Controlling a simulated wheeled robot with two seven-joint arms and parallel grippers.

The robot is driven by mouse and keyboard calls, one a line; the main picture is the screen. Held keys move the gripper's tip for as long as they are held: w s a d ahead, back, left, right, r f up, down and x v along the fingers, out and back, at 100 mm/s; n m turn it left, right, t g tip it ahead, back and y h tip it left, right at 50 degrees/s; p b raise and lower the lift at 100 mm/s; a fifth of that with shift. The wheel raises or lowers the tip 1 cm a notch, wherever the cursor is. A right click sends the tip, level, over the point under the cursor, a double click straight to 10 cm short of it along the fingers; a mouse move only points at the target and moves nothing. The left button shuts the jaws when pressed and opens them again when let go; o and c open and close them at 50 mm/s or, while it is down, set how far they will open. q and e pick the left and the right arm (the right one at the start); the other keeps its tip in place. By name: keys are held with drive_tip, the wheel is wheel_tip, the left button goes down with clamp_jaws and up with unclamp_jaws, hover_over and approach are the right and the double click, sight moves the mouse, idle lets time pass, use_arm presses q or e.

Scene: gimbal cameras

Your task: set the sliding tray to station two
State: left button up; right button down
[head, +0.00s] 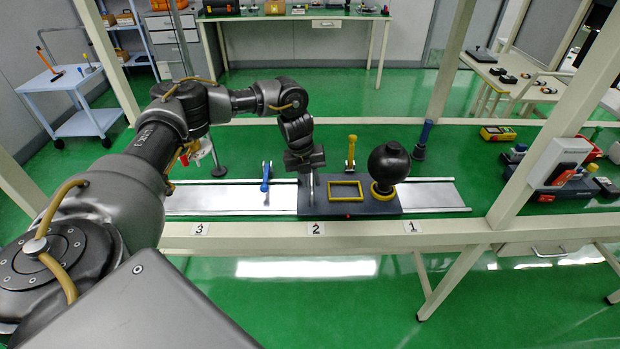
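The sliding tray (385,208) is a dark grey plate on a pale metal rail (230,198). It carries a yellow rectangular frame (345,184) and a black ball (388,163) on a yellow ring (382,190). Labels 3 (200,229), 2 (316,228) and 1 (411,227) sit along the front beam. A small red mark (347,215) on the tray's front edge lies between labels 2 and 1. My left gripper (309,181) is over the tray's left end, by a thin upright metal post. Its fingers are too small and dark to tell their opening. My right gripper is out of view.
A blue-handled lever (266,175) stands at the rail left of the tray. A yellow-handled lever (351,150) stands behind the tray, and a dark blue-topped peg (422,140) behind right. A slanted frame post (545,120) rises at the right.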

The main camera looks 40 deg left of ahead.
use_arm(q)
clamp_jaws()
drive_tip(key=s+a, duration=0.2)
drive_tip(key=s+a+p, duration=0.1)
drive_tip(key=s+a, duration=0.1)
drive_tip(key=a, duration=0.1)
drive_tip(key=s+a, duration=0.1)
drive_tip(key=a, duration=0.1)
drive_tip(key=shift+s+a+p, duration=0.4)
drive_tip(key=shift+w+d, duration=0.1)
drive_tip(key=shift+o, duration=1.5)
unclamp_jaws()
drive_tip(key=shift+r, duration=0.1)
